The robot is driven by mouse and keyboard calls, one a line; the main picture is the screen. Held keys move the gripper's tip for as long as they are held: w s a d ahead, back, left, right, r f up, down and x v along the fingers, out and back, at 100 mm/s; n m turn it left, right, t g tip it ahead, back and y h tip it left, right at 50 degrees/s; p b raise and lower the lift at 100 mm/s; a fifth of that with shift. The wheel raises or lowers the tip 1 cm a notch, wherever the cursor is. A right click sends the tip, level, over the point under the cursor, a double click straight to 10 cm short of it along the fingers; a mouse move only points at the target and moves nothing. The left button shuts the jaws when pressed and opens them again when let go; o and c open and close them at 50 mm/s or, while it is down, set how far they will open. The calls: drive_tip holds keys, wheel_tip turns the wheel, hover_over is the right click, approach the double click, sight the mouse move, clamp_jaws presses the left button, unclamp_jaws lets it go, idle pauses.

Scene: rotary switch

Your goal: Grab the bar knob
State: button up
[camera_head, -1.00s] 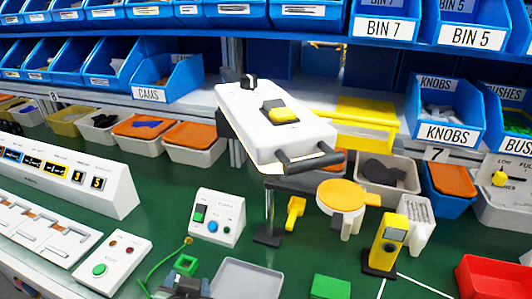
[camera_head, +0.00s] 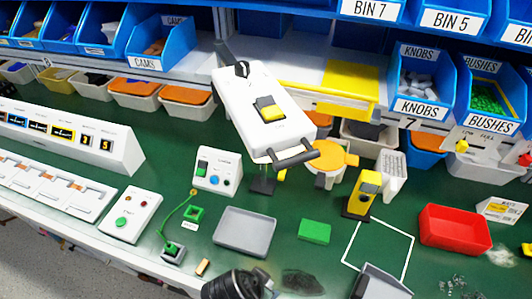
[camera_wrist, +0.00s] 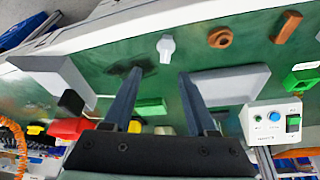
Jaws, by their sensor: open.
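A pale grey knob (camera_wrist: 166,45) with a narrow raised bar stands on the green bench in the wrist view; it looks like the bar knob. My gripper (camera_wrist: 159,73) is open and empty in the wrist view. Its two dark fingers point toward the bench, and the knob shows beyond and between their tips, apart from them. In the head view, a black part of my arm (camera_head: 238,285) shows at the bottom edge, and I cannot make out the knob there.
A grey tray (camera_head: 245,230), a green block (camera_head: 314,231) and a small wooden piece (camera_head: 202,267) lie nearby. A brown ring (camera_wrist: 221,37) is beside the knob. A red bin (camera_head: 455,228) is at right.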

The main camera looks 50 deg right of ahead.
sight(268, 285)
drive_tip(key=shift+w+x, duration=0.2)
drive_tip(key=shift+x, duration=1.5)
drive_tip(key=shift+w+x, duration=0.2)
drive_tip(key=shift+x, duration=1.5)
drive_tip(key=shift+a+f, duration=0.1)
drive_tip(key=shift+a, duration=0.05)
clamp_jaws()
